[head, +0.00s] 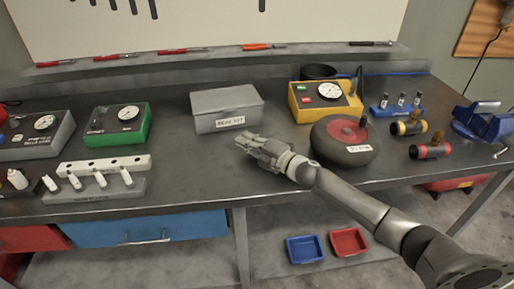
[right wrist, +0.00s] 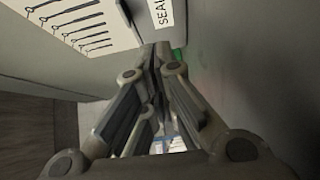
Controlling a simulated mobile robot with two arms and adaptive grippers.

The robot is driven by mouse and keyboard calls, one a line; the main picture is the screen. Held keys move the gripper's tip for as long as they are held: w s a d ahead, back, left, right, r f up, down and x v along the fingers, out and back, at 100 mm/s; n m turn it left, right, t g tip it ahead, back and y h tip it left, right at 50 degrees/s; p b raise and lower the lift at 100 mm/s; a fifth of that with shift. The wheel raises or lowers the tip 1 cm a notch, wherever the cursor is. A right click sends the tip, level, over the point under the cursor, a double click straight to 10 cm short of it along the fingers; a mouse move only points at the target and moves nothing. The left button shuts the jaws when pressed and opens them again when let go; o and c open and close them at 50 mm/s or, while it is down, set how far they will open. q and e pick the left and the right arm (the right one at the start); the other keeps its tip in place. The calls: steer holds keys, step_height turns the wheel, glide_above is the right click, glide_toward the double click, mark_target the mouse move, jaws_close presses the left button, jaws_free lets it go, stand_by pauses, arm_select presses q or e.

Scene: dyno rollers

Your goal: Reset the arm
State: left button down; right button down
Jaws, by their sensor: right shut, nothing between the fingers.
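My right arm comes in from the lower right in the head view. Its gripper (head: 246,145) is above the bench in front of the grey lidded box (head: 227,107). The gripper is shut and empty, and it points to the left. In the right wrist view the fingertips (right wrist: 156,58) are together, with the box's white label (right wrist: 164,14) close beyond them at the top. I cannot tell whether the gripper touches the bench. My left gripper is not in view.
The dark round weight (head: 340,155) with a red top stands beside my right forearm. A yellow gauge box (head: 322,98) is behind it. A green gauge box (head: 117,125) and a white-bottle rack (head: 95,188) stand at left. The bench top (head: 185,170) left of the gripper is clear.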

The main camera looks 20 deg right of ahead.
steer(key=v, duration=0.3)
steer(key=shift+s+a+r, duration=0.1)
steer(key=shift+a+r, duration=0.05)
steer(key=shift+a, duration=0.05)
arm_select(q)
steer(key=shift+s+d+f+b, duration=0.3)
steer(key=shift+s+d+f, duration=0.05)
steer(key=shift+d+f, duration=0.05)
arm_select(e)
steer(key=shift+s+d, duration=0.4)
steer(key=shift+s, duration=0.2)
